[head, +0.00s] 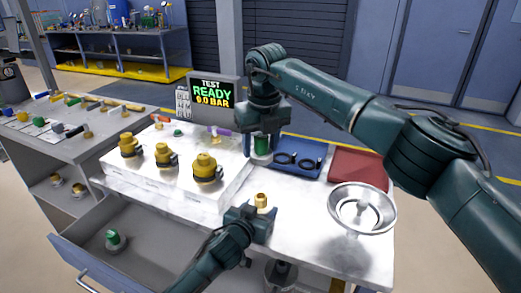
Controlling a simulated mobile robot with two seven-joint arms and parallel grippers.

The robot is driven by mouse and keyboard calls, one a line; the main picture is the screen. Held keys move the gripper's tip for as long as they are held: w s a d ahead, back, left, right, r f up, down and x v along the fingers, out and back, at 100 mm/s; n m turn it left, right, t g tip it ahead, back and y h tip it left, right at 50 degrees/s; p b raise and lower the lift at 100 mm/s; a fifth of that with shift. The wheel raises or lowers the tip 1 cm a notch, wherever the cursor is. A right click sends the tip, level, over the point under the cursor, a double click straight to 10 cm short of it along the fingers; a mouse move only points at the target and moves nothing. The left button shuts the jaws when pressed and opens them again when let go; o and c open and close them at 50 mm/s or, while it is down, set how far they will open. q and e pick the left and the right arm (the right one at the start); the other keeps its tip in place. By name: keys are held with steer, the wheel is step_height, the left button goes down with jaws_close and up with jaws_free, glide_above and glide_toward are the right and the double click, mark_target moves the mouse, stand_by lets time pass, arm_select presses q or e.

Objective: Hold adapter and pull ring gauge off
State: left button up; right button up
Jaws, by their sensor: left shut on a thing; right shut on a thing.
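A small brass adapter (261,200) stands at the jaws of my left gripper (257,214), low over the front of the white worktop. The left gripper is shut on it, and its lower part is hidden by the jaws. My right gripper (263,125) hangs farther back, beside the blue tray, and is shut on a green piece (261,146) with a pale lower end. I cannot tell surely whether this green piece is the ring gauge. It is clearly apart from the brass adapter.
A blue tray (296,173) holds two black rings; a red tray (357,167) lies beside it. A metal bowl (340,222) stands at the right. Several brass fittings stand on a white block (226,190) at left. An open drawer (150,262) is at front left.

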steer(key=shift+r, duration=0.45)
arm_select(q)
steer(key=o, duration=1)
